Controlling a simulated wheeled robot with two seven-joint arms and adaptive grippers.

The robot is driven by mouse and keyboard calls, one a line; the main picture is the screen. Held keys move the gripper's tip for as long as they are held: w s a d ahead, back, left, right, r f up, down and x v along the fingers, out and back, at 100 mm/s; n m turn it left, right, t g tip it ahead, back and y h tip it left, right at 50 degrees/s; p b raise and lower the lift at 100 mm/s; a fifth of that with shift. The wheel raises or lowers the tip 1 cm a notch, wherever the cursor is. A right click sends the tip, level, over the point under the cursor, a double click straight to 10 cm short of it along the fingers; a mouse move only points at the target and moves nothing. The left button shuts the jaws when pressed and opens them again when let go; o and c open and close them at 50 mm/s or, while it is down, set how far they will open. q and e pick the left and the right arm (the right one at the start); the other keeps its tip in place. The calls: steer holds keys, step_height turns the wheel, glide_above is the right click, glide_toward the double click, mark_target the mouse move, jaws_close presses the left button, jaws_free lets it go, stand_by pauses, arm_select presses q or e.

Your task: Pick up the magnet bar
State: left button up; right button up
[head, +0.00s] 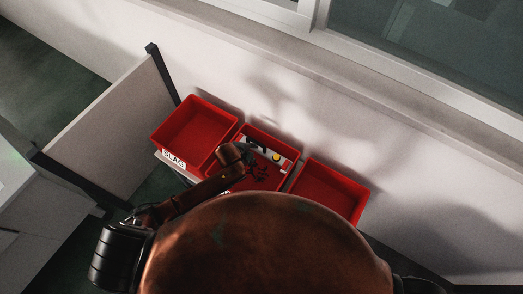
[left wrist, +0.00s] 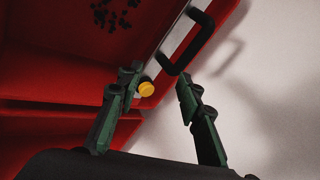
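The magnet bar (head: 268,152) is a pale bar with a black handle and a yellow knob. It lies along the back side of the middle red bin in the head view. In the left wrist view the bar (left wrist: 177,38) runs diagonally, with the black handle at its upper right and the yellow knob between my fingers in the picture. My left gripper (left wrist: 160,76) is open and empty, its two dark green fingers apart near the knob and handle. In the head view my wrist covers part of the middle bin and hides the fingers. My right gripper is not in view.
Red bins stand on the left (head: 190,127) and right (head: 327,190) of the middle bin (head: 283,181). The left one has a SLAG label. Small dark pieces (head: 261,173) lie in the middle bin. A pale wall is close behind; a panel with dark posts (head: 110,110) stands left.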

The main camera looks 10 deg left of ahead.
mark_target(259, 144)
arm_select(q)
steer(key=shift+w+d+f+m+p, duration=0.2)
steer(key=shift+w+f+m, duration=0.45)
steer(key=shift+w+f, duration=0.65)
steer(key=shift+w+d+f+m+p, duration=0.1)
steer(key=shift+w+d+f+m, duration=0.2)
steer(key=shift+w+f+m, duration=0.85)
steer(key=shift+w+d+f+m+p, duration=0.2)
steer(key=shift+w+f, duration=0.65)
steer(key=shift+w, duration=1)
steer(key=shift+c, duration=0.6)
jaws_close()
steer(key=shift+d+r, duration=0.1)
